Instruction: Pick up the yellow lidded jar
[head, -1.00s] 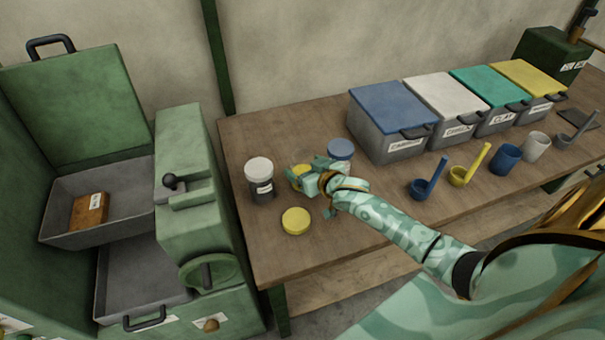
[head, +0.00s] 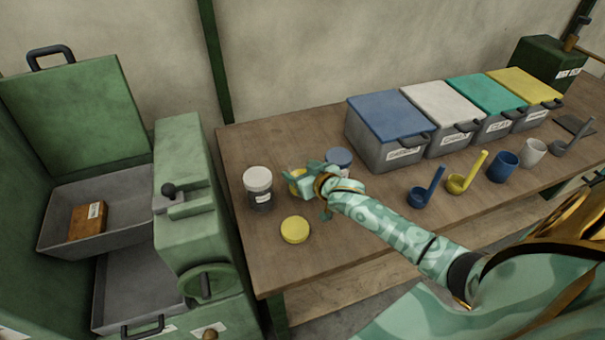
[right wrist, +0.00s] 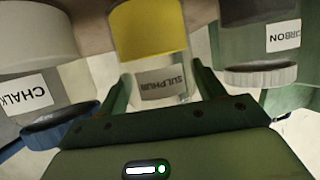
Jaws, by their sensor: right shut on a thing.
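The yellow jar (head: 296,187) stands between a white-lidded jar (head: 258,187) and a blue-lidded jar (head: 338,158), partly hidden behind my right gripper (head: 306,182). In the right wrist view the jar shows upside down, with yellow contents (right wrist: 148,30) and a SULPHUR label. My right gripper (right wrist: 160,85) is shut on it, one finger on each side. A flat yellow lid (head: 295,229) lies on the table in front. The jar's top is hidden, and I cannot tell whether it is off the table. My left gripper is out of view.
A row of lidded bins begins with a blue one (head: 390,135) to the right. Scoops and cups stand before the bins. A green cabinet (head: 185,200) with open drawers is at the left.

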